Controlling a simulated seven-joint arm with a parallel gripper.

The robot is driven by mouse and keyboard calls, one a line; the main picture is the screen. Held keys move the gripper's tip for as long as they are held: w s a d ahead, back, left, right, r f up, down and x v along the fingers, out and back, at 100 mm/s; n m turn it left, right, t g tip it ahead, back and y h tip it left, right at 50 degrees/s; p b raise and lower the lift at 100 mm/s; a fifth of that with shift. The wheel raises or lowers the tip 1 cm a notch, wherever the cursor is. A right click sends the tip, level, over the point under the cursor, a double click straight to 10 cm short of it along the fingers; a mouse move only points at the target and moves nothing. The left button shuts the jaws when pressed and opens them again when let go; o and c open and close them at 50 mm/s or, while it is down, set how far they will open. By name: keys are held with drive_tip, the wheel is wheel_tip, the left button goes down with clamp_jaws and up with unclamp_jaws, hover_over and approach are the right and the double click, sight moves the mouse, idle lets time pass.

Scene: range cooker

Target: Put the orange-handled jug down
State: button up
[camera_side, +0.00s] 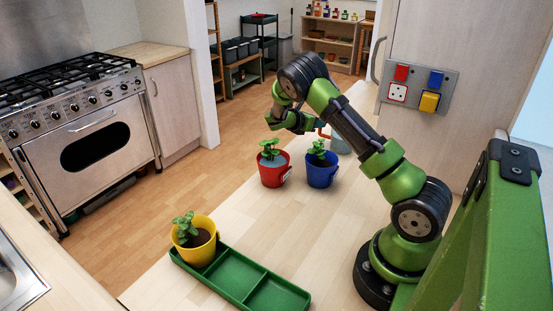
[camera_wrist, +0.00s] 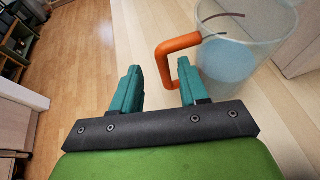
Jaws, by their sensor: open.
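The orange-handled jug (camera_wrist: 240,45) is a clear vessel with bluish contents, standing upright on the pale worktop at the upper right of the wrist view. Its orange handle (camera_wrist: 166,58) reaches left, between and just beyond the fingertips of my gripper (camera_wrist: 158,82). My gripper is open, with one teal finger on each side of the handle's outer part. In the side view the jug (camera_side: 341,143) is mostly hidden behind my arm, and only a greyish part and a bit of orange show.
A red pot (camera_side: 273,175) and a blue pot (camera_side: 321,175) with plants stand close to my gripper. A yellow pot (camera_side: 196,250) stands at the end of a green divided tray (camera_side: 240,283). A wall panel (camera_side: 421,86) with switches is behind my arm. The worktop's middle is clear.

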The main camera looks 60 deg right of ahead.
drive_tip(key=x, duration=0.5)
drive_tip(key=shift+s+d+f, duration=0.1)
drive_tip(key=shift+s+f, duration=0.15)
clamp_jaws()
drive_tip(key=shift+r, duration=0.1)
